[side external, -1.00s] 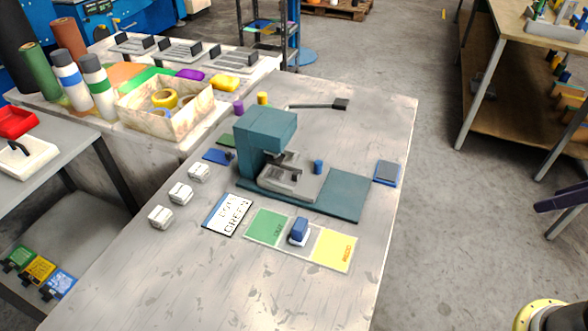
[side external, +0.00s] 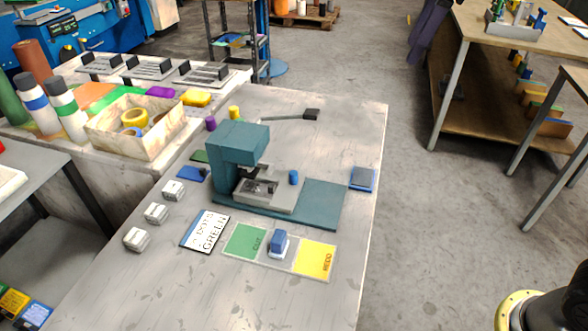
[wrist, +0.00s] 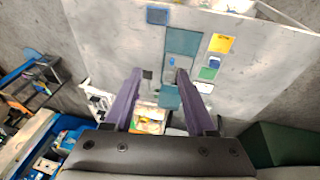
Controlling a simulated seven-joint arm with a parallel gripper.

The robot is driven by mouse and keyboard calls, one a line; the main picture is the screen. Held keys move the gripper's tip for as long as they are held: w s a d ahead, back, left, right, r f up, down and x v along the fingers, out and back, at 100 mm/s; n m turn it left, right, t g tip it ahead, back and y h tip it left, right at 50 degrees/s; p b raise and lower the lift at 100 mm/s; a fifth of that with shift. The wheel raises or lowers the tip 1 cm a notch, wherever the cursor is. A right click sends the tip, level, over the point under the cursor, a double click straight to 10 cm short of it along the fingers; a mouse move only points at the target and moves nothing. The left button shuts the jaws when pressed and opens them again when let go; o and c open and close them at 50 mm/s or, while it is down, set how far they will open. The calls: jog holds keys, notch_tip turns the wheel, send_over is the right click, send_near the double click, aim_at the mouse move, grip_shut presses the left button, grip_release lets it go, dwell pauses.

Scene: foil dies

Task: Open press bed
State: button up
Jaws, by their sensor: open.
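The teal press (side external: 240,140) stands on the grey table, its head over a grey bed (side external: 285,200) on a teal base plate (side external: 323,205). A small blue knob (side external: 293,177) stands upright by the bed's right part. The press head hides part of the bed. In the wrist view, the base plate (wrist: 183,41) and the blue knob (wrist: 172,60) lie beyond my fingers. My gripper (wrist: 158,74) is open and empty, its two purple fingers apart. Purple fingers also show at the upper right of the side view (side external: 432,30), well away from the press.
A green and yellow mat (side external: 245,241) with a blue-handled block (side external: 279,243) lies in front of the press. A lettered card (side external: 206,231) and several white blocks (side external: 156,213) are to the left.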

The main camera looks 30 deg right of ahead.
jog(key=w+a+f+n, duration=0.1)
jog(key=w+a+f, duration=0.25)
jog(key=w, duration=0.25)
jog(key=n+g, duration=0.2)
jog(key=g, duration=0.1)
send_over(294, 173)
notch_tip(294, 173, down, 17)
jog(key=shift+h, duration=0.3)
notch_tip(294, 173, down, 13)
jog(key=shift+w+r, duration=0.1)
jog(key=shift+r, duration=0.05)
grip_shut()
